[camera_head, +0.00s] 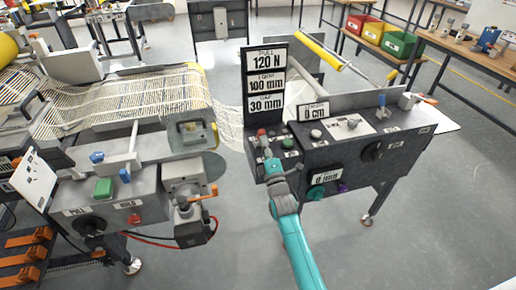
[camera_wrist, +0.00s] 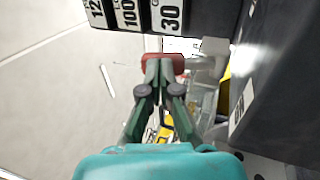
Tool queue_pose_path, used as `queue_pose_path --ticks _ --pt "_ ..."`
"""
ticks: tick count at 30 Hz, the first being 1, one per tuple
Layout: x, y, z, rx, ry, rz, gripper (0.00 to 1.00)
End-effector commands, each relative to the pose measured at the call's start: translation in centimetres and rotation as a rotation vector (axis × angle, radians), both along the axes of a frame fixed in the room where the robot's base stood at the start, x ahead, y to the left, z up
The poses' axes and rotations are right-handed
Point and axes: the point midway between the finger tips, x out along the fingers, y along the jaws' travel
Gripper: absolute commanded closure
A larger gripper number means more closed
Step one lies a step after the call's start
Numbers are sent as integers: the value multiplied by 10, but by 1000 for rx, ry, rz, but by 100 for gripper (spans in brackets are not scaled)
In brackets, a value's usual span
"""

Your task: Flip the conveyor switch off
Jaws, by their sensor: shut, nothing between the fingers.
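My gripper (camera_head: 267,152) reaches up to the front left corner of the dark control panel (camera_head: 335,148). Its fingers are shut and empty, and they also show in the wrist view (camera_wrist: 164,72). A red control (camera_head: 261,133) is just past the fingertips; a red piece (camera_wrist: 172,59) is at the tips in the wrist view. I cannot tell whether they touch. A green control (camera_head: 287,143) is right of the gripper. I cannot tell which control is the conveyor switch, or its position; the small labels are unreadable.
A black sign post (camera_head: 264,90) reading "PULL 120 N", "100 mm" and "30 mm" stands behind the fingertips. Left is a machine with mesh (camera_head: 130,95) and a green button (camera_head: 104,188). Shelves with coloured bins (camera_head: 372,33) stand at the back. The floor at right is clear.

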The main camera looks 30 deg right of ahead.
Motion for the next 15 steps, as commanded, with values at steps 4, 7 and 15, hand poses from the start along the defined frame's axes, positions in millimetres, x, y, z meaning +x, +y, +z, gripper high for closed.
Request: queue_pose_path --ticks 4,7,15 --pt "6 -2 7 -1 -4 0 100" --pt "10 -3 11 -1 -5 0 100" --pt "20 -5 18 4 16 2 100"
